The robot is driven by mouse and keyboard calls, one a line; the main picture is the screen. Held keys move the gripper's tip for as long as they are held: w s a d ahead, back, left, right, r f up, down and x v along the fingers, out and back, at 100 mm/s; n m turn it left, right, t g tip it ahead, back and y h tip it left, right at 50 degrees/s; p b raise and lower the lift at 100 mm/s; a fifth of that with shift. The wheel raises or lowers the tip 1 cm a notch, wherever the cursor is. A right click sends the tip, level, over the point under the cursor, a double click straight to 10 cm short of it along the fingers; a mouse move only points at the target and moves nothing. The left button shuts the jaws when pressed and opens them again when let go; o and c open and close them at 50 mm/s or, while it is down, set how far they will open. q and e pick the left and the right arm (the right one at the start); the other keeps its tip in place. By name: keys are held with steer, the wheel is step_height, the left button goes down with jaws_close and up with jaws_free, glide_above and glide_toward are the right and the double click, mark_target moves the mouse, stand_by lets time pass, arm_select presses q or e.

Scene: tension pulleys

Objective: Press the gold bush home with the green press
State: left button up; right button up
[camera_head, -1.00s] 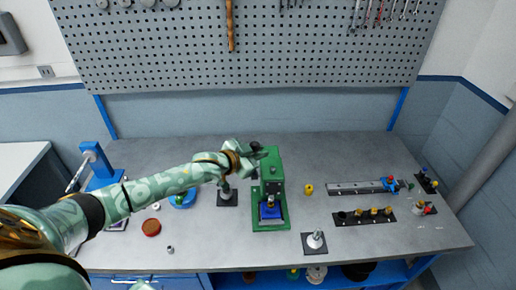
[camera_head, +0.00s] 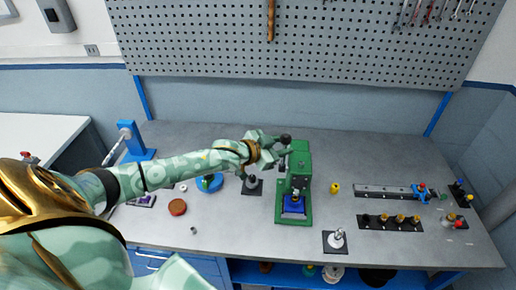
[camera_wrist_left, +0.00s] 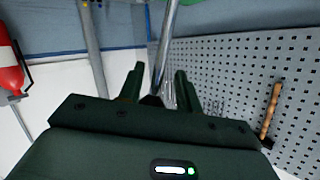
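The green press (camera_head: 301,160) stands mid-bench, with a blue block (camera_head: 293,206) on its base. A black knob (camera_head: 285,139) sits at the upper left of the press. My left gripper (camera_head: 280,152) is at this knob, beside the press head. In the left wrist view its two fingers (camera_wrist_left: 160,75) stand apart, with a shiny rod (camera_wrist_left: 168,42) beyond them and a gap showing between. My right gripper is out of view.
A yellow piece (camera_head: 334,188) and a white-topped stand (camera_head: 336,239) are nearer the press. A red-brown disc (camera_head: 177,207) lies left. The front-centre bench is clear.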

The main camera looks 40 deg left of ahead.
arm_select(q)
steer(key=v, duration=1.3)
steer(key=shift+b, duration=0.4)
steer(key=shift+f, duration=0.15)
